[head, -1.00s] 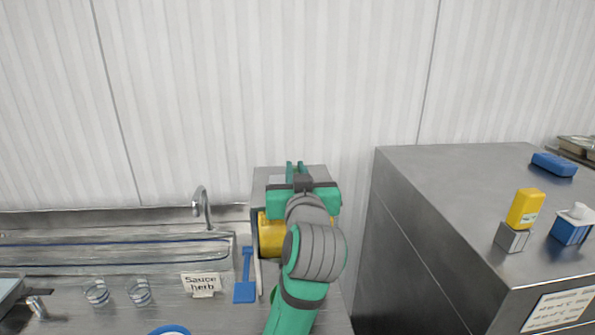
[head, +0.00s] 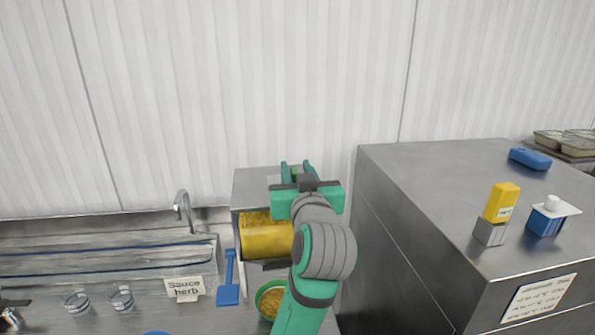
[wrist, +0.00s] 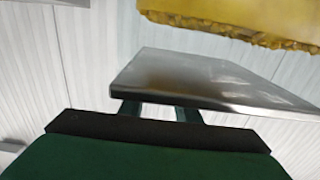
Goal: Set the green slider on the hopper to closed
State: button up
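The hopper (head: 241,223) is a grey metal box holding a yellow mass (head: 265,237), left of my arm in the head view. In the wrist view its metal panel (wrist: 195,80) crosses the middle, with the yellow grainy mass (wrist: 235,18) above it. My gripper (head: 296,166) is at the hopper's top right in the head view. Its two green fingers stand apart, and a small green patch shows between them, perhaps the slider; I cannot tell. In the wrist view the fingertips are hidden behind the panel. The slider's position cannot be read.
A green bowl (head: 262,293) with yellow food sits below the hopper, partly behind my arm. A blue scraper (head: 228,292) and a "Sauce herb" sign (head: 184,289) are left.

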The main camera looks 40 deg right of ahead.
jog(key=v, duration=1.1)
jog(key=shift+d, duration=0.1)
